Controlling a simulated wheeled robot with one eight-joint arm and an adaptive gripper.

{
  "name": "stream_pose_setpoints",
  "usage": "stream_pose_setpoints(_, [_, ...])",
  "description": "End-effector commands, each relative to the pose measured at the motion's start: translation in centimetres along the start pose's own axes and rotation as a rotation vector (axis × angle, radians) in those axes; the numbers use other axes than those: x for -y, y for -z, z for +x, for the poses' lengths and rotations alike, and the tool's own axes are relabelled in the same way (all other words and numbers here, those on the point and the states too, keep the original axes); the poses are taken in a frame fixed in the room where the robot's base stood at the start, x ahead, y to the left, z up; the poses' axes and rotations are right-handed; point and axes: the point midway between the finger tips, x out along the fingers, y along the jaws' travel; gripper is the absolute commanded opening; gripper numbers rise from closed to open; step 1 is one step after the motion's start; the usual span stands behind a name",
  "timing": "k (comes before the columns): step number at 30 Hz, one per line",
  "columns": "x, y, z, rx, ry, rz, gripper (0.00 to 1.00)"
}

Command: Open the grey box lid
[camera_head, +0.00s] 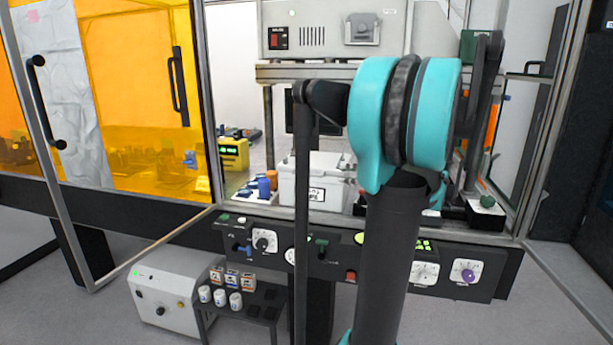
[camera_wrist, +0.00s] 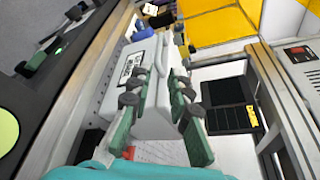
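The light grey box (camera_head: 322,185) stands inside the enclosure in the head view, with a white label on its front, partly hidden by my arm. In the wrist view the grey box (camera_wrist: 118,65) is seen close up and tilted by the camera angle; its paler lid (camera_wrist: 152,88) looks closed. My gripper (camera_wrist: 156,92) has its two green fingers apart, one on each side of the lid's near part. I cannot tell whether either finger touches it. My gripper is hidden behind my arm in the head view.
Blue and orange containers (camera_head: 267,183) stand left of the box. A dark screen (camera_wrist: 230,105) is beside it in the wrist view. The metal enclosure frame (camera_head: 208,100) and the control panel (camera_head: 270,240) bound the opening. A grey instrument (camera_head: 335,28) sits on a shelf above.

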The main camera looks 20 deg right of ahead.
Motion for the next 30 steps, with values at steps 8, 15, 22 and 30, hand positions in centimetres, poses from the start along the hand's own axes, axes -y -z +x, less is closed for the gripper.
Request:
stream_pose_setpoints(8, [-0.1,-0.1,5.4,0.005,-0.005,-0.003,0.19])
stream_pose_setpoints(15, [-0.1,-0.1,10.2,0.004,-0.005,-0.002,0.19])
stream_pose_setpoints(22, [-0.1,-0.1,13.9,0.002,-0.004,-0.002,0.19])
stream_pose_setpoints(30, [-0.1,-0.1,15.7,0.001,-0.003,-0.001,0.19])
